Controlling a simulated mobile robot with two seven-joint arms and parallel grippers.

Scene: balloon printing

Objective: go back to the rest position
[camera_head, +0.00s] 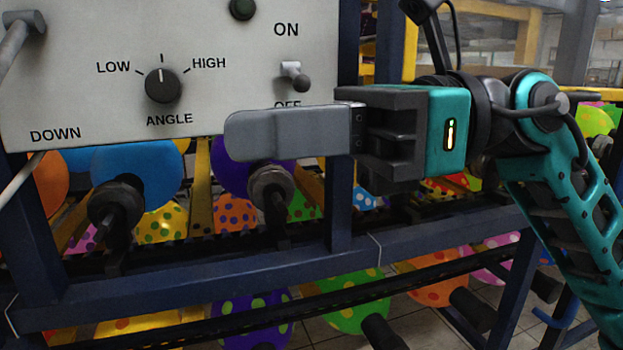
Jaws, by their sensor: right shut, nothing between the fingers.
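My right gripper (232,135) is shut and empty. Its grey fingers point left, in front of the lower right edge of the light grey control panel (90,90). The teal and black right arm comes in from the right. The ON/OFF lever (295,76) sits just above the fingers, with its knob tilted down toward OFF; the OFF label is partly hidden by the gripper. The black ANGLE knob (163,85) points straight up between LOW and HIGH. I cannot tell whether the fingers touch the panel. My left gripper is not in view.
A dark blue metal frame (200,285) stands below the panel. Balloons hang in and behind it, including a blue one (140,165) and a spotted green one (345,300). A grey lever handle (22,30) sticks out at the panel's upper left.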

